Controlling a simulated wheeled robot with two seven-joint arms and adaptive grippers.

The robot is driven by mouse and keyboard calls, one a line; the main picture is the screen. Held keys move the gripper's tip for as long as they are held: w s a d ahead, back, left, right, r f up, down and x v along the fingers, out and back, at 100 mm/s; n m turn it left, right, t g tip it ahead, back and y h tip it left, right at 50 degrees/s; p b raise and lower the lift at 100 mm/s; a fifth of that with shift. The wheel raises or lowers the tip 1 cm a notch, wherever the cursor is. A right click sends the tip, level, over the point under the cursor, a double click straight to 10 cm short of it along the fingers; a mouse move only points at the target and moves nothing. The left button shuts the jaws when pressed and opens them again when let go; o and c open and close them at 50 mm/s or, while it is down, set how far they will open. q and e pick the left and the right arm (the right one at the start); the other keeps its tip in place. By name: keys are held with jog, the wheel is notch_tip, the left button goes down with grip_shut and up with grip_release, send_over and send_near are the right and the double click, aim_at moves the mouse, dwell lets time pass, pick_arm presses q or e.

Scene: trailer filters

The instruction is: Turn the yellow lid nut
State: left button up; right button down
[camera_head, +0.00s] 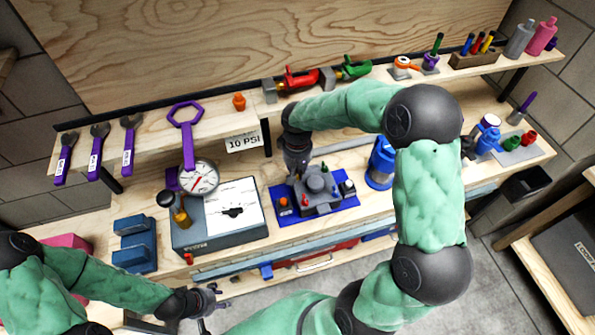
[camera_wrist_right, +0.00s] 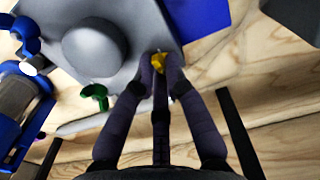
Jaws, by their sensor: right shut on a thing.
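The yellow lid nut (camera_wrist_right: 158,61) shows in the right wrist view between the fingertips of my right gripper (camera_wrist_right: 160,68), which is shut on it. The nut sits at the edge of a grey housing (camera_wrist_right: 130,22) with a round grey dome (camera_wrist_right: 94,47). In the head view the grey housing (camera_head: 318,190) stands on a blue base on the bench, and my right gripper (camera_head: 297,168) reaches down at its back left. The nut is hidden there. My left gripper (camera_head: 216,304) is low in front of the bench, empty, its fingers apart.
A gauge box (camera_head: 220,217) stands left of the housing and a blue canister (camera_head: 381,163) right of it. A green valve handle (camera_wrist_right: 95,94) is near my right fingers. Purple wrenches (camera_head: 97,150) lie on the shelf. Blue blocks (camera_head: 134,240) sit at left.

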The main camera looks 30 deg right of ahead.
jog(key=shift+m, duration=0.6)
jog(key=c, duration=1.3)
grip_release()
notch_tip(320, 180, up, 12)
jog(key=shift+r, duration=0.1)
